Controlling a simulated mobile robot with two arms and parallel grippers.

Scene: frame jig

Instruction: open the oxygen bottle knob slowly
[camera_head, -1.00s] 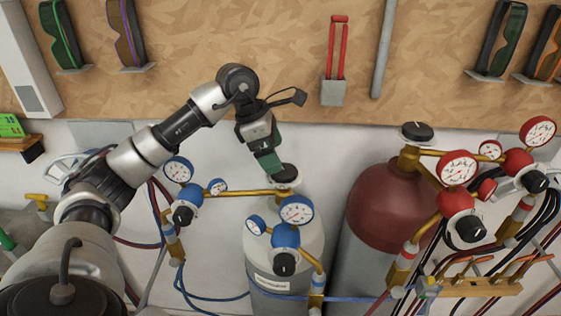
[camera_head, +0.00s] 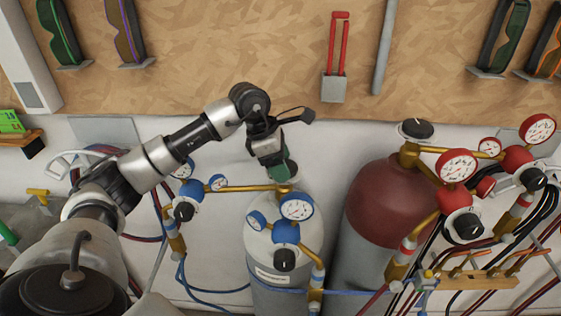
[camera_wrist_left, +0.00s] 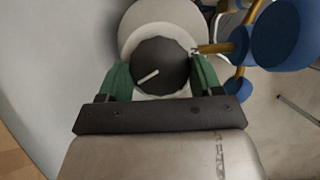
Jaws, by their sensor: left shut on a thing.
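The oxygen bottle (camera_head: 260,243) is pale grey with blue-rimmed gauges and stands upright against the wall. Its black knob (camera_wrist_left: 160,65) has a white line mark and sits at the top of the bottle. My left gripper (camera_head: 278,173) comes down on the knob from above. In the left wrist view its two green fingers (camera_wrist_left: 160,75) are on either side of the knob, shut on it. In the head view the fingers hide much of the knob. My right gripper is not in view.
A blue regulator with gauges (camera_head: 297,206) sits in front of the knob. A dark red bottle (camera_head: 385,200) with red gauges stands to the right. Blue hoses and brass pipes run around the bottles. The wall behind is close.

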